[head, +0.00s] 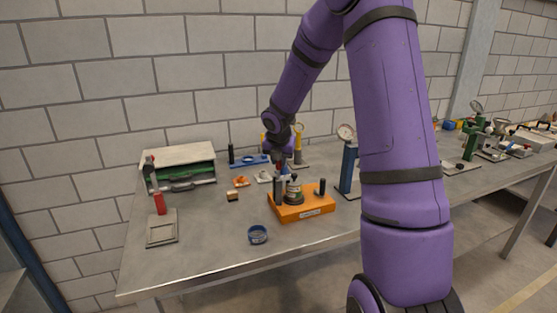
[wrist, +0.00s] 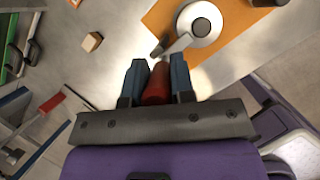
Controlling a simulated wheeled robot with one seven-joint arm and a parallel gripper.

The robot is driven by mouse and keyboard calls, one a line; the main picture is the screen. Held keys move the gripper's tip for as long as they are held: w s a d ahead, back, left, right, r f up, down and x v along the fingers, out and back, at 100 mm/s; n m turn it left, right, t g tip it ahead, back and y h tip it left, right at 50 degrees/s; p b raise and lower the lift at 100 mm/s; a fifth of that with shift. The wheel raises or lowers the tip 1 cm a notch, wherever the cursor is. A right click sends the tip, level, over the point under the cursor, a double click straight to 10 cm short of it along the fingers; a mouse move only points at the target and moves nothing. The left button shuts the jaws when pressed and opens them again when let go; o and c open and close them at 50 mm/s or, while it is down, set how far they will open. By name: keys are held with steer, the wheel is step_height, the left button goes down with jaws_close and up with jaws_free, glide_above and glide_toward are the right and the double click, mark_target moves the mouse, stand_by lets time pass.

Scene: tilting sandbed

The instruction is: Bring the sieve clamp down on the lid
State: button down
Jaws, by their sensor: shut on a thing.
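The orange base (head: 303,209) stands on the bench with dark posts at its left and right and a small round stack (head: 294,190) between them. In the wrist view, the round silver lid (wrist: 210,14) with a dark centre knob is at the top, over the orange base (wrist: 165,18). My gripper (wrist: 158,68) is shut on the red clamp handle (wrist: 156,88), between its two blue fingers. The clamp's metal arm (wrist: 180,43) runs from near the handle to the lid's edge. I cannot tell whether it presses on the lid. In the head view my gripper (head: 281,160) is above the base's left post.
A red-handled press (head: 160,204) stands further left by a green drawer box (head: 187,175). A blue gauge stand (head: 348,167) is close on the right.

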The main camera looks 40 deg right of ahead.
stand_by(0.3)
steer(key=c, duration=1)
jaws_free()
steer(key=shift+o, duration=0.2)
steer(key=v, duration=1)
steer(key=shift+r, duration=0.35)
steer(key=shift+s+a, duration=0.1)
